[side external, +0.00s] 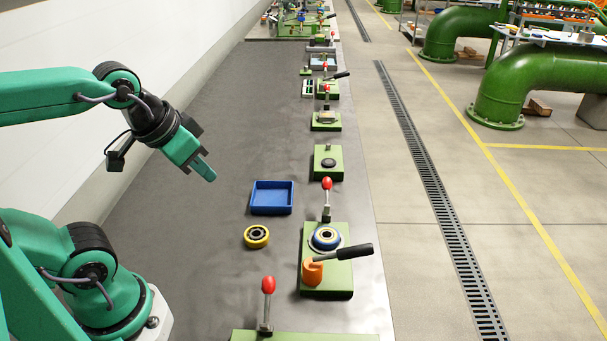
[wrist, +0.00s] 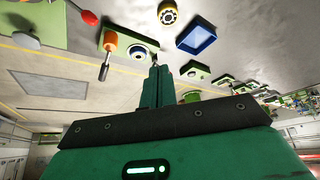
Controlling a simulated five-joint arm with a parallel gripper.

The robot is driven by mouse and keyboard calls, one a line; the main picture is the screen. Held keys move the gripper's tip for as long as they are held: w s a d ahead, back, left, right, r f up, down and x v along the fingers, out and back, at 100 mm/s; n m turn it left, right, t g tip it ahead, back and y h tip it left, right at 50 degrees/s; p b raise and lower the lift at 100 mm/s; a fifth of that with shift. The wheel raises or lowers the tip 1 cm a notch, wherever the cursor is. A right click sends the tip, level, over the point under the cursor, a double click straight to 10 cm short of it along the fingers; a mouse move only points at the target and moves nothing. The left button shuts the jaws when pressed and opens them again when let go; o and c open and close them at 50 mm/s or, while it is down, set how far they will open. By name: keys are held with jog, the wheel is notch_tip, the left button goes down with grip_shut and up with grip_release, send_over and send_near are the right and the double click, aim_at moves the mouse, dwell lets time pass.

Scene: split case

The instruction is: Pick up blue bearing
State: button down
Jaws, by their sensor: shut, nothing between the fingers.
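The blue bearing (side external: 326,237) sits on a green fixture plate (side external: 333,284) near the right edge of the table. In the wrist view the blue bearing (wrist: 139,52) lies on its plate, left of my fingertips. My gripper (side external: 208,175) is shut and empty. It is raised above the table, to the left of the fixture and well apart from the bearing. The wrist view also shows my gripper's closed fingers (wrist: 157,70).
A yellow bearing (side external: 256,236) and an empty blue tray (side external: 271,197) lie between my gripper and the fixture. An orange part with a dark handle (side external: 313,271) and a red-knobbed lever (side external: 327,195) stand close to the blue bearing. The table's left side is clear.

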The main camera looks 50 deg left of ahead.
jog(key=c, duration=2.2)
grip_release()
jog(key=shift+c, duration=2.4)
grip_release()
jog(key=w+d+f+n+g, duration=0.1)
jog(key=w+d+n, duration=0.15)
jog(key=w, duration=0.35)
jog(key=w+d+f+n+g, duration=0.1)
jog(key=w+f+n+g, duration=0.15)
jog(key=w, duration=0.25)
jog(key=w+d+f+n, duration=0.2)
jog(key=w+f, duration=0.1)
jog(key=w+d+f+n+g, duration=0.1)
jog(key=w+d+f+n, duration=0.1)
jog(key=w+f, duration=0.1)
jog(key=w+d+f+n+g, duration=0.1)
jog(key=w+d+f+n, duration=0.1)
jog(key=w+f, duration=0.2)
jog(key=shift+d+f+n, duration=0.15)
jog(key=shift+d+n, duration=0.1)
jog(key=shift+n, duration=0.15)
jog(key=shift+w+d+f, duration=0.15)
jog(key=shift+f, duration=0.15)
